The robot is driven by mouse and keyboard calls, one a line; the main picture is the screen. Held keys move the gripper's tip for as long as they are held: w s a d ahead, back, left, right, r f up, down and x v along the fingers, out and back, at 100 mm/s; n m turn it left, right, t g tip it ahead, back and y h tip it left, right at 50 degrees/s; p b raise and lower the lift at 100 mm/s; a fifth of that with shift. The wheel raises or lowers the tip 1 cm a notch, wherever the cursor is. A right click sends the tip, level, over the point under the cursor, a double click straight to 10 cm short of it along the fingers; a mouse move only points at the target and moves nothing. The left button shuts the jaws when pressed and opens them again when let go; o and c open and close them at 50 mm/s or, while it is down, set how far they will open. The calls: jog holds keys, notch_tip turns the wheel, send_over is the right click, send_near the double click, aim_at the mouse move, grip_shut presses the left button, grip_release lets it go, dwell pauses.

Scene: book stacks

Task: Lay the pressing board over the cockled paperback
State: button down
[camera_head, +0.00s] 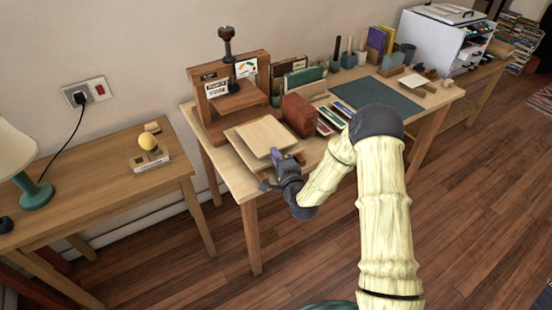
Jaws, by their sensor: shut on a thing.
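A pale, flat wooden board (265,134), which I take for the pressing board, is at the near left end of the worktable. It lies over a larger tan board or tray (234,143); I cannot tell whether they touch. My gripper (277,160) is at the pale board's near edge, shut on it. A small purple-grey piece shows at the fingers, and I cannot tell what it is. I cannot make out the cockled paperback; it may be hidden under the board or behind my gripper.
A wooden screw press (232,96) stands behind the boards. A red-brown block (299,114) is close on their right. The green mat (375,95) is mostly bare. The left side table (95,185) holds a lamp (35,190) and a small stand with a yellow ball (148,142).

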jog(key=shift+f, duration=0.4)
jog(key=shift+f, duration=0.15)
jog(key=c, duration=1.8)
grip_release()
jog(key=b+v, duration=0.1)
jog(key=v, duration=1.1)
